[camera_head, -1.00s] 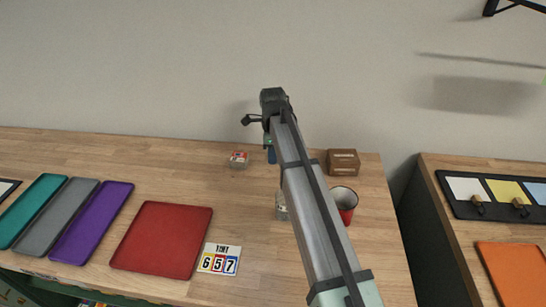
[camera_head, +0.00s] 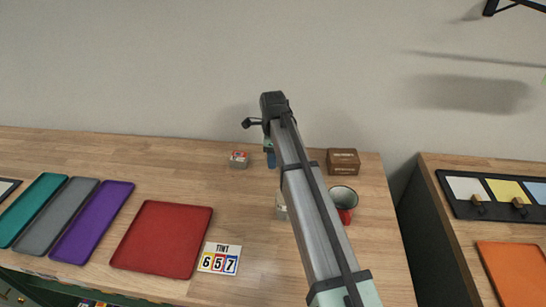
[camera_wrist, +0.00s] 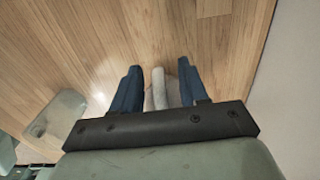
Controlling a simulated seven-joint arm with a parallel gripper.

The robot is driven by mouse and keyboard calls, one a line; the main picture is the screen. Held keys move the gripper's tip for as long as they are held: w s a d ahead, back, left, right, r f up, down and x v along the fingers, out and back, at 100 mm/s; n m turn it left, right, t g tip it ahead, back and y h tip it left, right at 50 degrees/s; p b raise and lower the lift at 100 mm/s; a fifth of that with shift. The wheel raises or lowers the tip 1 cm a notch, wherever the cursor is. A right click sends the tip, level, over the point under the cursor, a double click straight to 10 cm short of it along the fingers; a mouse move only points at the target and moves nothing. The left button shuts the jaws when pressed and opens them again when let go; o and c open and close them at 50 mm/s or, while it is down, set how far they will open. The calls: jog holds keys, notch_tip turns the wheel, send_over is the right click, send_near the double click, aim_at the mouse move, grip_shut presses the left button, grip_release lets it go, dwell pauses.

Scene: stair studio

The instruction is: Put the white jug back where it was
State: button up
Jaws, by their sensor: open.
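My gripper (camera_wrist: 159,70) is open, with its two blue fingers apart, low over the wooden table. A pale, upright-looking piece (camera_wrist: 159,90) stands between the fingers, with a gap on each side. It may be the white jug's handle, but the rest is hidden behind my gripper's body. In the head view my gripper (camera_head: 270,157) is near the back of the table, mostly hidden by my arm, and no jug can be made out there.
A red tray (camera_head: 162,240) lies front left. The wall is close behind.

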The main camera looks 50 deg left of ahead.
jog(key=shift+r, duration=0.15)
notch_tip(320, 180, up, 12)
dwell(0.5)
jog(key=shift+o, duration=0.3)
